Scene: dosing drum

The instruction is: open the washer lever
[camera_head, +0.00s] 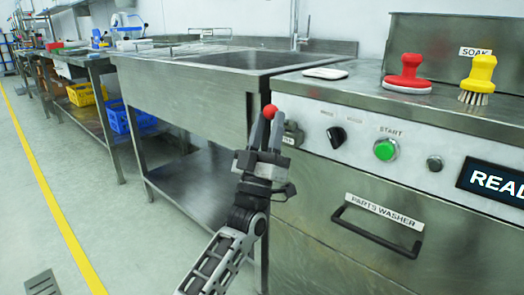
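The parts washer (310,190) is a steel cabinet on the right. A red ball knob (270,112), which looks like the end of its lever, shows at the cabinet's front left edge. A grey block (292,134) sits on the panel just right of it. The rest of the lever is hidden behind my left gripper (267,120). That gripper points up, with its two fingertips on either side of the knob in the picture. I cannot tell whether they touch the lever. My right gripper is not in view.
The panel has a black dial (336,137), a green START button (385,149) and a display (493,183). A black handle (378,230) sits below. A red brush (407,75) and a yellow brush (479,78) stand on top. A steel sink (185,100) is to the left.

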